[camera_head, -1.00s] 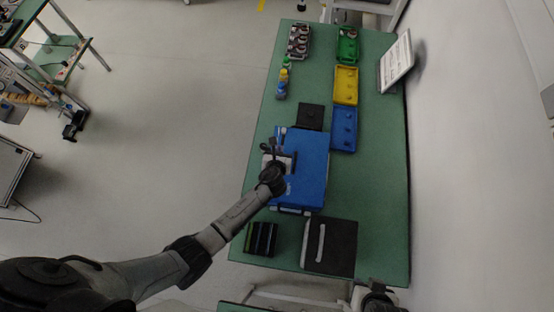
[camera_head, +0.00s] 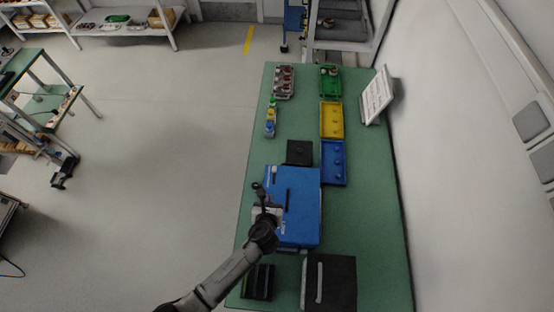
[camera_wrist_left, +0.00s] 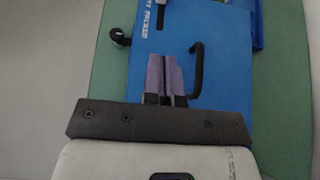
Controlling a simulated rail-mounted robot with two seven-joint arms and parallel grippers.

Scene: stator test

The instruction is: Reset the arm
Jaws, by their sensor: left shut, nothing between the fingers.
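My left arm comes in from the bottom left in the head view, and my left gripper (camera_head: 262,208) is over the left part of a blue case-like box (camera_head: 306,210) on the green table. In the left wrist view, my left gripper (camera_wrist_left: 165,75) has its two purple-grey fingers together, shut and empty. The fingers are above the blue surface (camera_wrist_left: 215,55), beside a black bent handle (camera_wrist_left: 196,70). I cannot tell whether they touch the box. My right gripper does not show in the head view.
The green table (camera_head: 365,225) bears a black case (camera_head: 340,283), a dark open rack (camera_head: 257,283), a black plate (camera_head: 299,152), and green (camera_head: 330,82), yellow (camera_head: 332,120) and blue (camera_head: 334,163) trays. Small bottles (camera_head: 270,115) and a sign (camera_head: 376,97) stand there.

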